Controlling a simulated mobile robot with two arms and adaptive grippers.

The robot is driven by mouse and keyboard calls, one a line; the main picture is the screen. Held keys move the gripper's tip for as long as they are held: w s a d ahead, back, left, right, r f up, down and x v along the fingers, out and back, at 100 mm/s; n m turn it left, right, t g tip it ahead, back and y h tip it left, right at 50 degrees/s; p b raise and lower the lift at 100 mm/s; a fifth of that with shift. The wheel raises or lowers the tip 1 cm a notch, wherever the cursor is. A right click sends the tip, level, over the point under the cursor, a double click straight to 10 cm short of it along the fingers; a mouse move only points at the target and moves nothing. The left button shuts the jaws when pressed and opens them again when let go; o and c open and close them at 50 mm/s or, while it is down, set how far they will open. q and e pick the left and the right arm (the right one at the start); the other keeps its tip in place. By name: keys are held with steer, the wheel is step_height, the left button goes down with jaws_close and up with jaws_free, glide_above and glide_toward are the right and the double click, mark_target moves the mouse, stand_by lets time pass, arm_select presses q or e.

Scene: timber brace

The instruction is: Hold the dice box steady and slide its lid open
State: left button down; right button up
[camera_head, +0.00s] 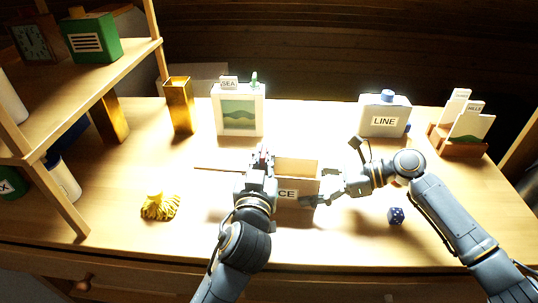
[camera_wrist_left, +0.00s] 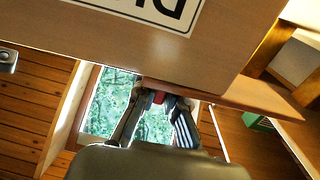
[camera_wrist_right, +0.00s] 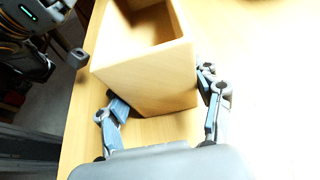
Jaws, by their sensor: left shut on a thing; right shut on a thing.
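The dice box (camera_head: 297,172) stands on the table, its top open over the right part and its label partly hidden by my left arm. My right gripper (camera_head: 328,187) is shut on the box's right end; in the right wrist view its fingers lie on either side of the box (camera_wrist_right: 150,75). The thin lid (camera_head: 220,169) sticks out left of the box. My left gripper (camera_head: 264,160) is at the box's left end, shut on the lid at a small red part (camera_wrist_left: 158,97) in the left wrist view. Its fingertips are mostly hidden in the head view.
A yellow tasselled thing (camera_head: 160,206) lies at left. Behind stand a gold vase (camera_head: 179,105), a picture block (camera_head: 239,112), a LINE container (camera_head: 384,118) and a card holder (camera_head: 460,142). Shelves (camera_head: 80,90) border the left.

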arm_select(q)
steer(key=c, duration=1.4)
jaws_free()
steer(key=s, duration=1.2)
steer(key=shift+a, duration=0.3)
arm_select(e)
steer(key=o, duration=1.5)
steer(key=shift+c, duration=0.2)
